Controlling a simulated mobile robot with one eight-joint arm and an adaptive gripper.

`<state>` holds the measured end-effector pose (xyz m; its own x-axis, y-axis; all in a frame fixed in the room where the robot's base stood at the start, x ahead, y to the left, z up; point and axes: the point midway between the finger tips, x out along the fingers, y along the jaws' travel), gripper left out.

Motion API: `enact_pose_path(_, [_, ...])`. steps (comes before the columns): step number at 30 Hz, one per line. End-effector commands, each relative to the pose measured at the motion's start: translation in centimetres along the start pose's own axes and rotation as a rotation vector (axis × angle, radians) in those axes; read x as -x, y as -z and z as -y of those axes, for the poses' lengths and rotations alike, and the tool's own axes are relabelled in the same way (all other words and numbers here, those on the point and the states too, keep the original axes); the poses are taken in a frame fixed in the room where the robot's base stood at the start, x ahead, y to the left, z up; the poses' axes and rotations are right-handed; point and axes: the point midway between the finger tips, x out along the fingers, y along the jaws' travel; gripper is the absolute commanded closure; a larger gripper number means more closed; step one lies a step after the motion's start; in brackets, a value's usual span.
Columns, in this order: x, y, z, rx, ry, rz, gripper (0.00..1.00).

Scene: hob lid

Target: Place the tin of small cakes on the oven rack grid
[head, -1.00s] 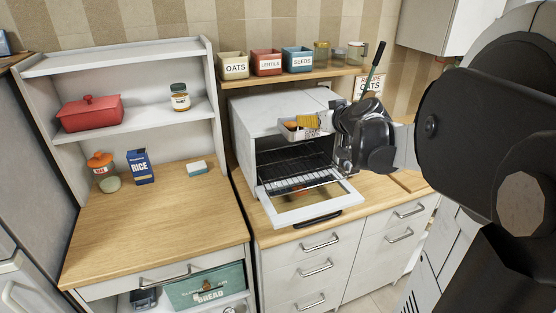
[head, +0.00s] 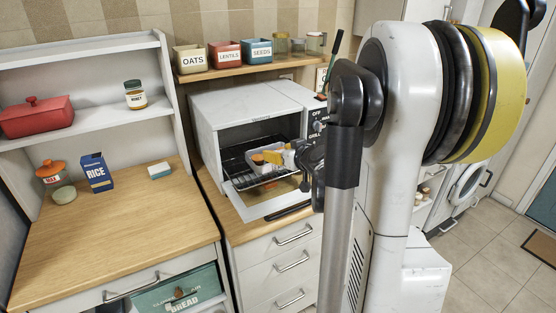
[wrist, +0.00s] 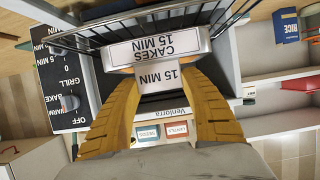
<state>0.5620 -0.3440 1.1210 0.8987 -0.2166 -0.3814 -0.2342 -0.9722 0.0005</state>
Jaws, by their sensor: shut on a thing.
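The tin of small cakes (head: 273,157) is a light tray with an orange cake showing, at the oven mouth in the head view. In the wrist view its label reads CAKES 15 MIN (wrist: 155,50), upside down. My gripper (head: 294,158) has yellow fingers shut on the tin's near end; they also show in the wrist view (wrist: 162,84). The oven rack grid (head: 237,165) is dark wire, inside the open oven and reaching out at its mouth. The tin is at or just above the grid; I cannot tell if they touch.
The white oven (head: 240,107) stands on the wooden counter with its glass door (head: 262,207) folded down. Its control panel (head: 318,124) is on the right, close to my gripper. A shelf above holds several pots. The left worktop (head: 115,235) is mostly clear.

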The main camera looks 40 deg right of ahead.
Motion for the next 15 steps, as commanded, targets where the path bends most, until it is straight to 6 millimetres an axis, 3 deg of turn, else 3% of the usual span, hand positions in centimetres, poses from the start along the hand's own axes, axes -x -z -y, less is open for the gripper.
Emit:
enact_pose_path(3, [-0.61,-1.45,-0.01,0.0,0.0,0.0,0.87])
enact_pose_path(13, [-0.69,-1.69,0.0,0.0,0.0,0.0,0.87])
enact_pose_path(14, [-0.65,-1.6,0.01,0.0,0.0,0.0,0.39])
enact_pose_path(15, [-0.64,-1.56,0.01,0.0,0.0,0.0,0.27])
